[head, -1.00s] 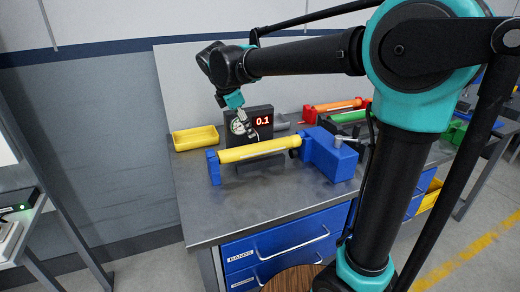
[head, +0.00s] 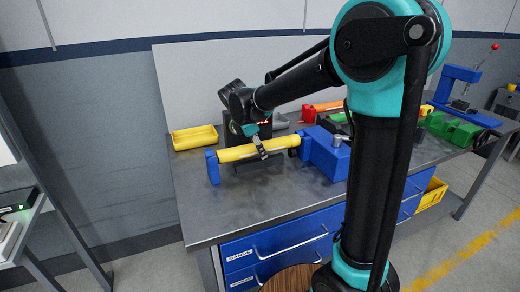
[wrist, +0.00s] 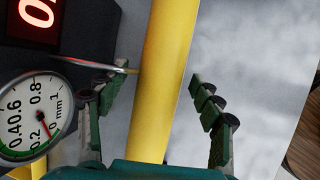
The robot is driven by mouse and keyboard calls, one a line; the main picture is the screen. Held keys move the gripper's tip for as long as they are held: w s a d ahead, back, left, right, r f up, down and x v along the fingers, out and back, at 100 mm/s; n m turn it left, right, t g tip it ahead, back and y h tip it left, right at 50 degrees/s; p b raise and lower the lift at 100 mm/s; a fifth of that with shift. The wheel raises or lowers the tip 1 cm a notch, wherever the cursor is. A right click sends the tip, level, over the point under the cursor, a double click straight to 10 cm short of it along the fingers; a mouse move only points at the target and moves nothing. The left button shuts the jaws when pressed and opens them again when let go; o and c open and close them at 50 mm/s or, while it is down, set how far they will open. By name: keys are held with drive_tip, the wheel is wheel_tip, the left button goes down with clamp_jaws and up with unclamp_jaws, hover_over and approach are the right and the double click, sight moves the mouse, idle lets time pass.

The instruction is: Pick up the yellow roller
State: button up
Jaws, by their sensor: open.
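The yellow roller (head: 238,153) lies level across a blue fixture (head: 322,152) on the metal workbench, held between a small blue left end block (head: 212,167) and a larger blue block on the right. My gripper (head: 261,150) is at the roller, right of its middle. In the wrist view the roller (wrist: 165,70) runs between the two spread green fingers of my gripper (wrist: 160,88). The fingers are open, with a clear gap on the roller's right side. The left finger is nearer the roller, by a thin probe tip.
A dial gauge (wrist: 25,118) and a dark box with a red display (wrist: 40,20) stand close to the left finger. A yellow tray (head: 195,138) sits at the back left. The bench front (head: 225,215) is clear.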

drive_tip(key=shift+f, duration=0.1)
drive_tip(key=shift+c, duration=0.3)
clamp_jaws()
idle(0.4)
wheel_tip(320, 180, up, 20)
idle(0.5)
